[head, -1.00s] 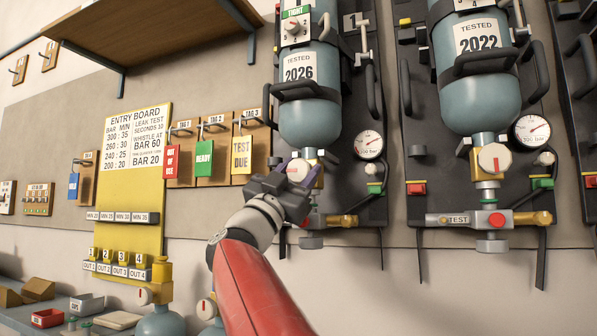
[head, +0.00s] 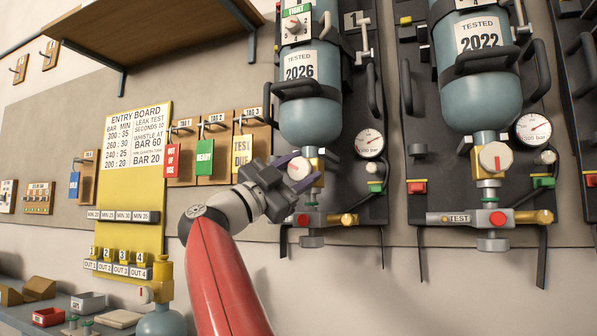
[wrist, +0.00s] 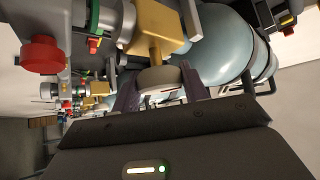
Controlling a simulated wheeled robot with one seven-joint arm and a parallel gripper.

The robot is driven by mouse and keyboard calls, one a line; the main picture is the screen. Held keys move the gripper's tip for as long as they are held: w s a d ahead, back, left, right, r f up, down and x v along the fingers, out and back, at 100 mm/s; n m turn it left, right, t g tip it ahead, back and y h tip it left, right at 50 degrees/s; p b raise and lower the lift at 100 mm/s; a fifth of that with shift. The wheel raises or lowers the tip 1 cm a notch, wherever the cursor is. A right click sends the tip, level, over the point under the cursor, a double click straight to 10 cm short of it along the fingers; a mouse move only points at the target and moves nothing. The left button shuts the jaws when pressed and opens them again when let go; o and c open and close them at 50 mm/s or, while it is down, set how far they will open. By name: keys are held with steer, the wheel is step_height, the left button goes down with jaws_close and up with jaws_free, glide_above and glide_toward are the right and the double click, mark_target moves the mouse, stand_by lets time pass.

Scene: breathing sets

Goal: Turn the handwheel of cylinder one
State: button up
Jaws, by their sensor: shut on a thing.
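Cylinder one (head: 310,118), a pale blue bottle marked TESTED 2026, hangs valve-down on a dark backplate with a 1 plate at its upper right. Its handwheel (head: 300,167), a pale round knob with a red mark, sits on the brass valve below the bottle. My gripper (head: 298,172) reaches it from the lower left with its purple fingers on either side of the knob, shut on it. In the wrist view the handwheel (wrist: 161,79) sits between the two fingers, in front of the brass valve block (wrist: 158,28). Part of its rim is hidden by the fingers.
A pressure gauge (head: 369,143) is right of the valve. Below is a grey fitting with a red button (head: 303,220) and brass end. A second cylinder (head: 476,95), marked 2022, hangs to the right. Tag boards (head: 243,147) are close on the left.

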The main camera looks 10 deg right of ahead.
stand_by(0.3)
steer(key=o, duration=1)
steer(key=shift+s+a+f, duration=0.1)
steer(key=shift+a+f, duration=0.25)
steer(key=shift+a, duration=0.05)
steer(key=b+v, duration=0.2)
steer(key=v, duration=0.4)
steer(key=shift+s+a, duration=0.2)
steer(key=shift+a, duration=0.15)
steer(key=shift+f, duration=0.1)
